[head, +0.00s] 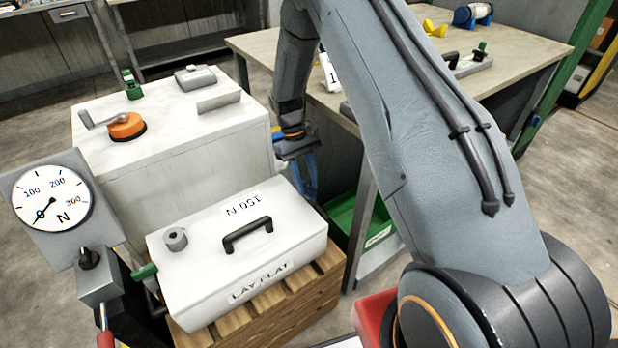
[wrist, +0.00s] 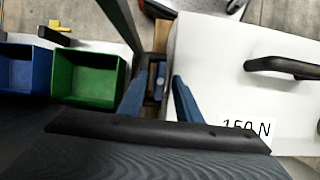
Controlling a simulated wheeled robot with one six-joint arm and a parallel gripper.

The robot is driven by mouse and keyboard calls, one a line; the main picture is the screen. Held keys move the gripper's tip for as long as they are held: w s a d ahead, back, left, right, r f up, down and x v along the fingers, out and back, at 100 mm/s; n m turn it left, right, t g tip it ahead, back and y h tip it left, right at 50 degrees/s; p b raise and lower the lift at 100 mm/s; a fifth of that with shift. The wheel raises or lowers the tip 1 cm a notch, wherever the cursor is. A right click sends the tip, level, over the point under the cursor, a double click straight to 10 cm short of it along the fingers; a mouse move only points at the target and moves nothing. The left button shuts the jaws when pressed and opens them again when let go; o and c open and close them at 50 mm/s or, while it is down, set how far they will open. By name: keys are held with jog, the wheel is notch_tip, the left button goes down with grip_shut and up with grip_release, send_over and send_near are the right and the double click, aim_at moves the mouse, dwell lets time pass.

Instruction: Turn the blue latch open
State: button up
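The blue latch (wrist: 161,76) is small and upright, seen in the wrist view beside the left edge of the white case (wrist: 215,70). My gripper (wrist: 158,79) is open, with one blue finger on each side of the latch. Gaps show between the fingers and the latch, and I cannot tell any contact. In the head view my gripper (head: 307,182) points down at the far right corner of the case (head: 200,260). The latch cannot be made out there behind the fingers.
The case lies on a wooden pallet (head: 300,300), its black handle (head: 247,235) on top. A white cabinet (head: 190,165) with an orange knob (head: 127,126) stands behind. Green (wrist: 90,78) and blue (wrist: 25,75) bins sit beside. A gauge (head: 52,200) stands left.

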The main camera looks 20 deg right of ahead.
jog(key=n, duration=0.1)
jog(key=n+h, duration=0.1)
jog(key=n, duration=0.1)
jog(key=n+t, duration=0.1)
jog(key=n, duration=0.1)
jog(key=shift+s+a+r+h+p, duration=0.1)
jog(key=shift+s+a+h+p, duration=0.05)
jog(key=shift+a+h+p, duration=0.15)
jog(key=n+t+h, duration=0.1)
jog(key=n, duration=0.3)
jog(key=shift+s+p, duration=0.15)
jog(key=shift+p, duration=0.15)
jog(key=n+t, duration=0.2)
jog(key=n, duration=0.3)
jog(key=shift+s, duration=0.1)
jog(key=n+t+b, duration=0.1)
jog(key=n, duration=0.3)
jog(key=shift+s+t+b, duration=0.15)
jog(key=shift+t+b, duration=0.2)
jog(key=shift+t, duration=0.05)
jog(key=w+v, duration=0.1)
jog(key=v, duration=0.7)
jog(key=s+d+r+m+y+p, duration=0.2)
jog(key=s+d+r+m+p, duration=0.1)
jog(key=s+r+m+p, duration=0.9)
jog(key=shift+s+r+m+g+y+p, duration=0.35)
jog(key=shift+s+r+m, duration=1.05)
jog(key=shift+s+r, duration=2.45)
jog(key=shift+w+r, duration=1)
jog(key=shift+w, duration=0.1)
